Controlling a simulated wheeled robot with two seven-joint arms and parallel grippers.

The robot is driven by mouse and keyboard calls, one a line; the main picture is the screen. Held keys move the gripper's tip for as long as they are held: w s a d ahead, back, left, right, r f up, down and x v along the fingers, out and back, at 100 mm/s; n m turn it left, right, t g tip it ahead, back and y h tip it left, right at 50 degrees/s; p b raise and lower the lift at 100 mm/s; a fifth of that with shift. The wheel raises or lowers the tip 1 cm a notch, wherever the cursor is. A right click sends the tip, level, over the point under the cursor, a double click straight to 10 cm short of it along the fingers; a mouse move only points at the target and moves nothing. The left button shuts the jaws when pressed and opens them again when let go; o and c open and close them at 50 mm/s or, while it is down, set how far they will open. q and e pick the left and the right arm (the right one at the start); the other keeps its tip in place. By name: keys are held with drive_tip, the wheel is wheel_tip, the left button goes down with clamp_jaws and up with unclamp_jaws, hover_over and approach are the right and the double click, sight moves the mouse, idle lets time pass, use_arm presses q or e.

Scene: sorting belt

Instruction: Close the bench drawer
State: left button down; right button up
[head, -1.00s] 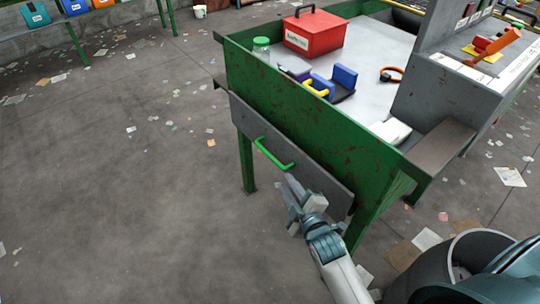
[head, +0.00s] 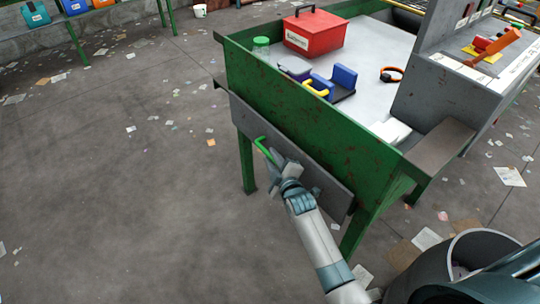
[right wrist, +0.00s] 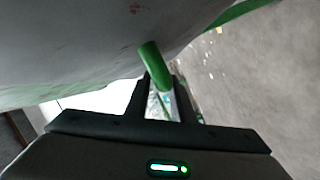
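The bench drawer (head: 250,122) has a grey front panel below the green side of the bench (head: 320,120). How far it stands out is hard to tell from this angle. Its green bar handle (head: 262,146) shows at the left, with its right part hidden by my right gripper (head: 276,164). In the right wrist view the handle (right wrist: 152,62) reaches down between the fingertips of my right gripper (right wrist: 161,85). Those fingers are apart, with floor visible through the gap; contact with the handle is unclear. My left gripper is not in view.
On the bench top stand a red box (head: 312,35), a green jar (head: 261,47) and blue blocks (head: 345,76). A green bench leg (head: 246,165) stands left of the handle. The floor at left is open, with scattered paper scraps.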

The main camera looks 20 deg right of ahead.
sight(278, 150)
drive_tip(key=shift+x, duration=1.1)
drive_tip(key=shift+s, duration=0.1)
clamp_jaws()
drive_tip(key=shift+d, duration=0.15)
drive_tip(key=d, duration=0.1)
drive_tip(key=w+d, duration=0.1)
drive_tip(key=d, duration=0.1)
drive_tip(key=shift+w+d, duration=0.1)
drive_tip(key=shift+d, duration=0.05)
drive_tip(key=shift+r, duration=0.1)
